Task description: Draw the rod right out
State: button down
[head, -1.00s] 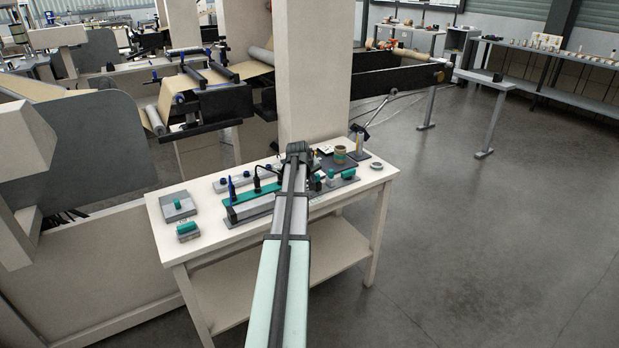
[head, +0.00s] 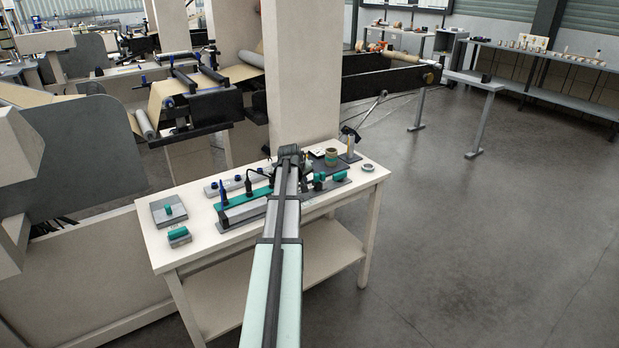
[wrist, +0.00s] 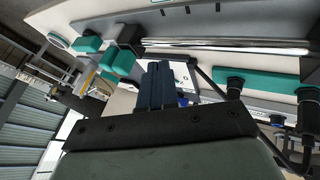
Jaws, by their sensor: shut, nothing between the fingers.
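A bright metal rod (wrist: 230,46) lies across the upper part of the wrist view, with a dark block and teal pieces (wrist: 120,58) at its left end. My gripper (wrist: 160,68) shows in the wrist view as two dark blue fingers pressed together, with nothing between them. The fingertips appear a little apart from the rod, though the gap is hard to judge. In the head view my arm's end (head: 289,153) is over the bench and hides the fingers and much of the rod. Teal knobs (head: 320,177) show just right of it.
The cream bench (head: 200,250) carries a grey plate with a teal knob (head: 168,210), a teal-topped block (head: 179,236), a long teal-and-grey fixture (head: 240,205), a tape roll (head: 331,156) and a ring (head: 368,167). A cream post (head: 300,80) stands just behind. Open floor lies to the right.

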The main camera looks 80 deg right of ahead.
jog(key=v, duration=1)
jog(key=shift+w+a, duration=0.15)
jog(key=shift+a, duration=0.05)
